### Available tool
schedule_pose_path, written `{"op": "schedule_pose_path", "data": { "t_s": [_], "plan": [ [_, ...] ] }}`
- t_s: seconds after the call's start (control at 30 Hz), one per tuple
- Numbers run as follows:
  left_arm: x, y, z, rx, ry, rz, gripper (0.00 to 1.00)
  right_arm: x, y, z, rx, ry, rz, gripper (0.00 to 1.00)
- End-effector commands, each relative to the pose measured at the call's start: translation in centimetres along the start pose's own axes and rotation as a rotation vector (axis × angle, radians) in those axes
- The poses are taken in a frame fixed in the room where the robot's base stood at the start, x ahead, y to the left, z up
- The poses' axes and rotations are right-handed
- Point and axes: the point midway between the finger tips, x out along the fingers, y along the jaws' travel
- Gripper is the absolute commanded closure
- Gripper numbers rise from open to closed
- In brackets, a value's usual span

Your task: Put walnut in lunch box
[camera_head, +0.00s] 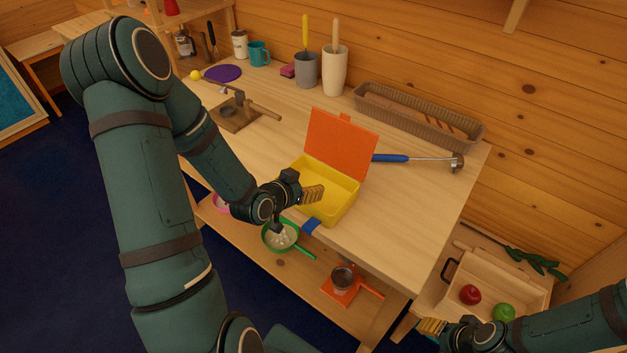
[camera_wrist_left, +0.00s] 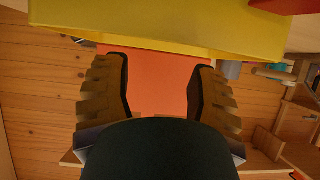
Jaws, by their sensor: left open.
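The lunch box is a yellow tray (camera_head: 341,190) with a raised orange lid (camera_head: 341,144), standing open on the wooden table. My left gripper (camera_head: 311,194) is at the box's left side, its tan fingers over the near-left part of the tray. In the left wrist view its two fingers (camera_wrist_left: 158,88) are apart with nothing seen between them; the yellow tray (camera_wrist_left: 180,30) and orange lid (camera_wrist_left: 150,83) show beyond. I cannot make out a walnut in either view. My right gripper (camera_head: 432,328) is low at the right, partly cut off, away from the box.
A blue-handled ladle (camera_head: 405,158) lies right of the box, a long basket (camera_head: 420,117) behind it. A wooden nutcracker-like tool (camera_head: 240,110) is on the left. A green pan (camera_head: 281,236) is on the lower shelf. The table's front right is clear.

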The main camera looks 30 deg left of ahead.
Motion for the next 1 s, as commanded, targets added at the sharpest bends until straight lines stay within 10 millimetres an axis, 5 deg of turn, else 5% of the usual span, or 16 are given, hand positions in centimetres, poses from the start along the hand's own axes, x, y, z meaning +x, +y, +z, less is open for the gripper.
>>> {"op": "schedule_pose_path", "data": {
  "t_s": [0.2,0.7,1.0],
  "plan": [
    [-5.2,0.0,-0.3,-0.002,-0.001,-0.003,0.42,-1.5,-0.6,-0.6,0.004,0.013,0.001,0.5],
    [-6.8,-0.1,-0.4,-0.002,-0.003,0.003,0.42,-8.1,-2.8,-1.4,0.002,0.011,-0.01,0.5],
    [-7.6,0.0,-0.1,0.0,-0.001,0.001,0.42,-10.1,-3.4,-1.6,0.002,0.011,-0.013,0.5]
  ]
}}
